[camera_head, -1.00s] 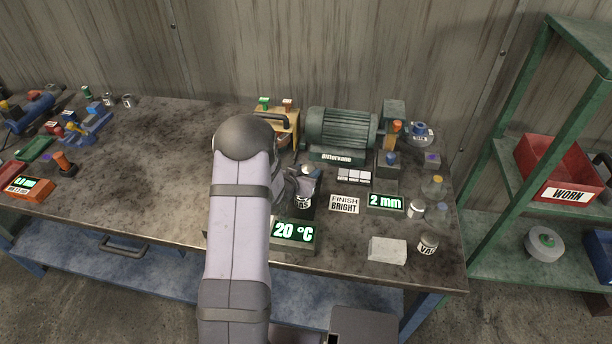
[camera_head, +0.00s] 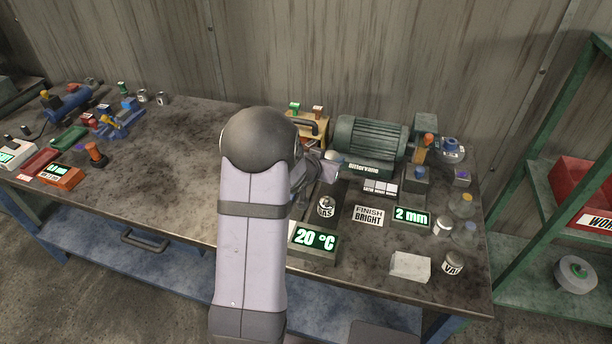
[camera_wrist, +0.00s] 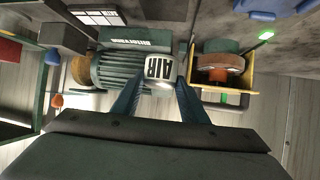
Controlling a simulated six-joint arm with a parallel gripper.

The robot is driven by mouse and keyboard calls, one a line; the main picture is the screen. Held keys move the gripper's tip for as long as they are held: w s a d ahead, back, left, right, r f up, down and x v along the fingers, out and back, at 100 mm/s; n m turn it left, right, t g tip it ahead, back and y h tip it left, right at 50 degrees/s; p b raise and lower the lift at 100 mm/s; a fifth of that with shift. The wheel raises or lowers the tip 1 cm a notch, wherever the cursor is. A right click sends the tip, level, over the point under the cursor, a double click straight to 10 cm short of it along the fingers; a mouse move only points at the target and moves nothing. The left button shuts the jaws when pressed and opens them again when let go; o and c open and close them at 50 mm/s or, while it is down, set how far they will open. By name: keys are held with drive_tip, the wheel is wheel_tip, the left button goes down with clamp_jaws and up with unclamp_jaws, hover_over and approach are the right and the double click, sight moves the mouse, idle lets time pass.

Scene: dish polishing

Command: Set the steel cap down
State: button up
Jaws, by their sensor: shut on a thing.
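My gripper (camera_wrist: 160,98) is shut on a steel cap (camera_wrist: 160,72) with a white face marked "AIR", held between the fingertips in the wrist view. In the head view the gripper (camera_head: 325,168) is in front of the green motor, beyond the cap marked "GAS" (camera_head: 326,207). A small pale round thing (camera_head: 331,155) shows at the fingertips there and seems to be the held cap. My arm hides part of the bench. I cannot tell how high the cap is above the bench (camera_head: 180,160).
The green motor (camera_head: 371,138) stands behind the gripper, with a yellow holder (camera_head: 311,128) to its left. The "20 °C" display (camera_head: 314,241), "FINISH BRIGHT" sign (camera_head: 368,215) and "2 mm" display (camera_head: 411,216) stand in front. The bench left of my arm has clear room.

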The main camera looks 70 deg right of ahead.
drive_tip(key=w+a+r+n+t, duration=0.1)
drive_tip(key=w+a+r, duration=0.1)
drive_tip(key=w, duration=0.8)
drive_tip(key=w+a+r+n+t, duration=0.1)
drive_tip(key=w+a+t, duration=0.1)
drive_tip(key=w, duration=0.7)
drive_tip(key=s+a+m+g, duration=0.2)
drive_tip(key=s+g, duration=0.1)
drive_tip(key=s, duration=0.3)
drive_tip(key=shift+w+f, duration=0.2)
drive_tip(key=shift+f, duration=4.85)
drive_tip(key=shift+f, duration=0.15)
drive_tip(key=o, duration=1.2)
